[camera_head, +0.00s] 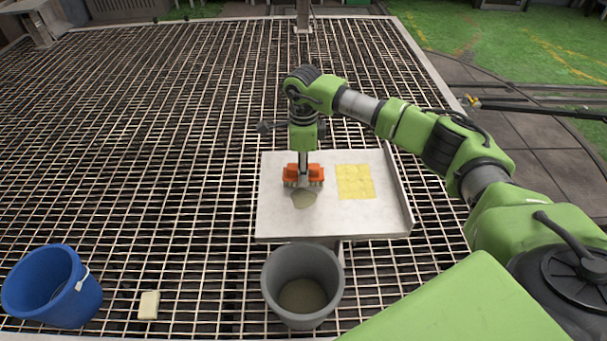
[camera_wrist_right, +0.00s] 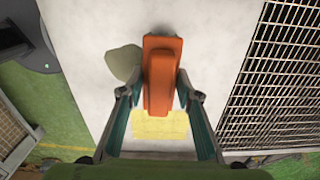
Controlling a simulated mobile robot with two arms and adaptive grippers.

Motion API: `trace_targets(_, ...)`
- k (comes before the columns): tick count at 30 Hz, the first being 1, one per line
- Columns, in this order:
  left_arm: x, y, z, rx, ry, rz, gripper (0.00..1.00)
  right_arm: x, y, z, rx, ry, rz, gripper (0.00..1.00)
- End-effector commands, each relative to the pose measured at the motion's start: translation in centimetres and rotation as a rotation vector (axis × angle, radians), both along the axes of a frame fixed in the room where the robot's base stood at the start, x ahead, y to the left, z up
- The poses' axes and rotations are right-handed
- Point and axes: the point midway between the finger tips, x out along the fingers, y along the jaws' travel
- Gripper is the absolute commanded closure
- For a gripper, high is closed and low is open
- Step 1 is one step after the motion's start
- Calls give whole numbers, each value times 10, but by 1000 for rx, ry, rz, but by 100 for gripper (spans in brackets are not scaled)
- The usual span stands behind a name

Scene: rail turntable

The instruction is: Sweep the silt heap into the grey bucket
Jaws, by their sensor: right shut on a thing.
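My right gripper (camera_head: 303,174) is shut on an orange brush (camera_head: 316,173) and holds it upright, bristles down, at the white tray (camera_head: 280,222). The brush also shows in the right wrist view (camera_wrist_right: 162,75), between the two fingers (camera_wrist_right: 160,88). The small grey-beige silt heap (camera_head: 304,200) lies on the tray just on the near side of the brush; it also shows in the wrist view (camera_wrist_right: 124,62). I cannot tell whether bristles touch it. The grey bucket (camera_head: 275,303) stands below the tray's near edge, with a brownish patch at its bottom. My left gripper is out of view.
A yellow patch (camera_head: 355,181) lies on the tray right of the brush. The tray has a raised wall (camera_head: 399,190) on its right side. A blue bucket (camera_head: 70,297) and a pale yellow block (camera_head: 149,305) are at front left. Open metal grating (camera_head: 150,150) surrounds the tray.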

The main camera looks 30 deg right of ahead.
Motion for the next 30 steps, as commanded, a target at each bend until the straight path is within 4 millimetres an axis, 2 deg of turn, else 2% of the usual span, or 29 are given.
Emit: trace_targets(30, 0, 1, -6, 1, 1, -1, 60, 0, 0, -9, 0, 0, -1, 86)
